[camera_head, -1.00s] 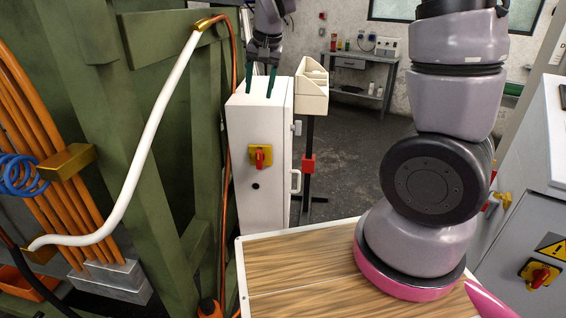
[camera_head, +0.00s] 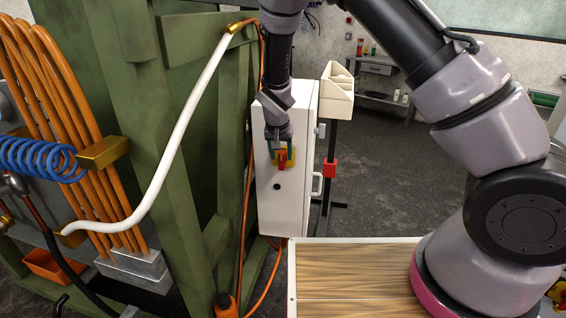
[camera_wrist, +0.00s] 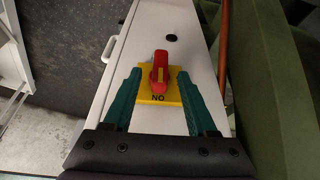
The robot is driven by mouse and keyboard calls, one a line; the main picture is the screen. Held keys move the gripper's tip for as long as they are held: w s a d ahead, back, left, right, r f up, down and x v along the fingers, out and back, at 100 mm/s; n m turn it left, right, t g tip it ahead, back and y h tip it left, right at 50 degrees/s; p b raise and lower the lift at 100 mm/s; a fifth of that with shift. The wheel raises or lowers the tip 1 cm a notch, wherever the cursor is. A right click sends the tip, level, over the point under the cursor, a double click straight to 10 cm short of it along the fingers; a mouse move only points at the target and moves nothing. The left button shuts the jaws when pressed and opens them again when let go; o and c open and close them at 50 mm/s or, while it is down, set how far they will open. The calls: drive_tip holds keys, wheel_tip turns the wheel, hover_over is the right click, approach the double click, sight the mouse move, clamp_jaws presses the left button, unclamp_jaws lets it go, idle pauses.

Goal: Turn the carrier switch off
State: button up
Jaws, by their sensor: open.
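The carrier switch is a red rotary handle (camera_head: 282,160) on a yellow plate (camera_head: 291,155). It is mounted on the front of a white cabinet (camera_head: 288,215). In the wrist view the red handle (camera_wrist: 159,70) lies lengthwise up the picture on its yellow plate (camera_wrist: 146,88), which has lettering along its near edge. My gripper (camera_wrist: 156,82) is open, with one green finger on each side of the plate and the handle between them. It looks empty; I cannot tell whether it touches the handle. In the head view my gripper (camera_head: 278,150) partly covers the switch.
A dark round button (camera_head: 277,187) sits below the switch. A green frame (camera_head: 145,110) with a white hose (camera_head: 180,130) and orange cables stands at the left. A cream bin on a stand (camera_head: 337,90) is right of the cabinet. A wooden top (camera_head: 350,285) lies in front.

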sight(281, 158)
drive_tip(key=shift+x, duration=2.4)
clamp_jaws()
